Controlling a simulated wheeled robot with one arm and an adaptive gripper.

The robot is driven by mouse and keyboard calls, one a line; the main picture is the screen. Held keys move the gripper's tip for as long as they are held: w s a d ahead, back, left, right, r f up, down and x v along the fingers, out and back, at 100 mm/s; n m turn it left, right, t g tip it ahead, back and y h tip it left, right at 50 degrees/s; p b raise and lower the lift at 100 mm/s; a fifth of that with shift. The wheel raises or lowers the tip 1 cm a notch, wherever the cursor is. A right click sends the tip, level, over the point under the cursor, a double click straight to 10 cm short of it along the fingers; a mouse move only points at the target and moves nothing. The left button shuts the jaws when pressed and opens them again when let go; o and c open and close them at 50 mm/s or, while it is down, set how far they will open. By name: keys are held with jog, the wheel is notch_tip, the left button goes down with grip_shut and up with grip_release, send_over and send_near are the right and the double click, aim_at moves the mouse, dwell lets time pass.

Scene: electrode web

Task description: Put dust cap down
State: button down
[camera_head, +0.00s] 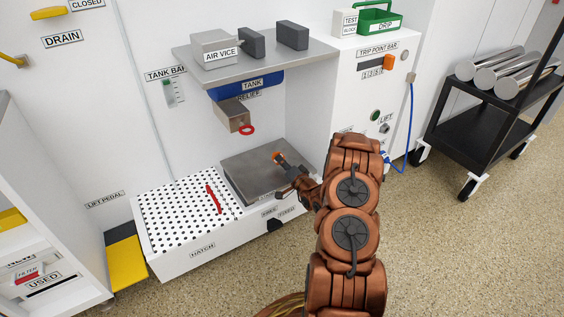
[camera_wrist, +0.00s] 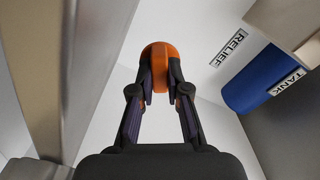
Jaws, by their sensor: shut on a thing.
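An orange dust cap (camera_wrist: 158,62) is held between the two fingers of my gripper (camera_wrist: 160,88) in the wrist view. In the head view the cap (camera_head: 279,158) shows as a small orange piece at the tip of my gripper (camera_head: 284,170). My gripper is shut on the cap. It is over the grey metal plate (camera_head: 245,187) beside the perforated white deck. I cannot tell whether the cap touches the plate.
A red tool (camera_head: 213,198) lies on the perforated deck (camera_head: 165,215). A shelf (camera_head: 260,65) with the air vice (camera_head: 213,47) overhangs the plate. The blue tank (camera_head: 246,87) and a relief block with a red ring (camera_head: 247,129) hang below it. A black cart (camera_head: 460,130) stands right.

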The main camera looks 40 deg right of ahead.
jog(key=shift+f, duration=0.35)
jog(key=c, duration=1.2)
grip_release()
jog(key=shift+o, duration=0.2)
jog(key=shift+r, duration=0.2)
